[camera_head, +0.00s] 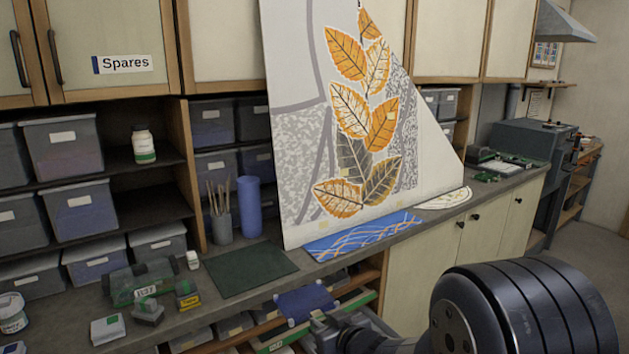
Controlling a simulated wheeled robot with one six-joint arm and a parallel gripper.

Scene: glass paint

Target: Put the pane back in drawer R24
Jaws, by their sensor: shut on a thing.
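A small dark blue pane (305,302) with pale spots at its corners is in front of the counter edge, low in the middle of the head view. My gripper (320,318) is at the pane's lower right edge and is shut on it; the fingers are small and partly hidden by my arm. Below the pane, a shelf of drawers shows under the counter. One green-edged drawer (273,344) with a white label is just below the pane and seems pulled out. Its label is too small to read, so I cannot tell which drawer is R24.
A tall leaf-patterned panel (350,120) leans on the counter with a blue patterned piece (362,236) at its foot. A dark green mat (247,268) lies left of it. White cabinet doors (470,245) stand right.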

